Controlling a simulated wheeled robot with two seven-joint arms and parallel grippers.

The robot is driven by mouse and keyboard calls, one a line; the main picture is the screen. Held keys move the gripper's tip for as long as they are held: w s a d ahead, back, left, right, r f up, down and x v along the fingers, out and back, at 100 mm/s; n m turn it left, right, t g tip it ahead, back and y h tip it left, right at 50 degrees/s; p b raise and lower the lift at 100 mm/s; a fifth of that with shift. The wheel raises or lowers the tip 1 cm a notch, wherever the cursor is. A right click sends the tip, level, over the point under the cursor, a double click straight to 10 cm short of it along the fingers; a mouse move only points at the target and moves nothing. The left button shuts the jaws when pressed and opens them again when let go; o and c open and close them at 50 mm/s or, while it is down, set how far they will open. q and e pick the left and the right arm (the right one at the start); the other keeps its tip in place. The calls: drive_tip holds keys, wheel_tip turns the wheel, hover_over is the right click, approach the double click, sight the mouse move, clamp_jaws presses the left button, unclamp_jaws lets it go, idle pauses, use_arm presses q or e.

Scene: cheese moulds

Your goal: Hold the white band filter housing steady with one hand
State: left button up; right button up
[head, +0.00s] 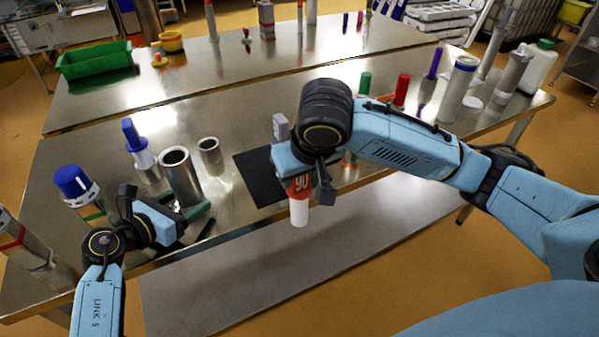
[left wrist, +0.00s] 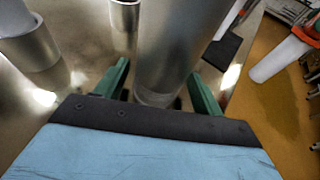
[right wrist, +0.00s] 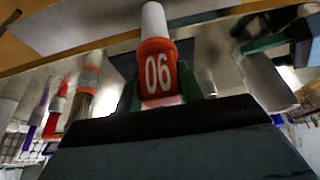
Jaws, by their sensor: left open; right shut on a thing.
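My left gripper (head: 188,216) is open at the front left of the table. Its green fingers stand on either side of an upright, open-topped steel housing (head: 181,178). The housing also shows between the fingers in the left wrist view (left wrist: 165,50), with no clear grip on it. I cannot make out a white band on this housing. My right gripper (right wrist: 157,92) is shut on an orange part (right wrist: 158,72) with a number on it and a white cylindrical end (right wrist: 153,20). It holds this part near the table's front edge, white end downward in the head view (head: 299,213).
A black mat (head: 258,183) lies right of the housing. A small steel cup (head: 209,155), a blue-and-white part (head: 138,143) and a blue-capped housing (head: 76,186) stand nearby. A red-banded cylinder (head: 12,235) is at far left. Several tall cylinders stand at the right end.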

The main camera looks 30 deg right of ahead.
use_arm(q)
drive_tip(key=shift+w+d+f, duration=0.1)
drive_tip(key=shift+w+d, duration=0.05)
drive_tip(key=shift+d, duration=0.1)
use_arm(e)
drive_tip(key=shift+f, duration=0.1)
use_arm(q)
drive_tip(key=shift+c, duration=0.2)
drive_tip(key=c, duration=0.6)
use_arm(e)
drive_tip(key=shift+w+a+r, duration=0.15)
drive_tip(key=shift+w+r, duration=0.05)
drive_tip(key=shift+r, duration=0.15)
drive_tip(key=w+a+r+n, duration=0.2)
drive_tip(key=w+a+r, duration=0.2)
drive_tip(key=a+r, duration=0.2)
drive_tip(key=w+a+r+n+y, duration=0.1)
drive_tip(key=w+a+r+n, duration=0.1)
drive_tip(key=w+a+r, duration=0.2)
drive_tip(key=w+a+r+n+y, duration=0.1)
drive_tip(key=w+a+r, duration=0.4)
drive_tip(key=a+r, duration=0.5)
wheel_tip(320, 180, up, 4)
drive_tip(key=shift+f+n, duration=0.15)
drive_tip(key=shift+n, duration=0.35)
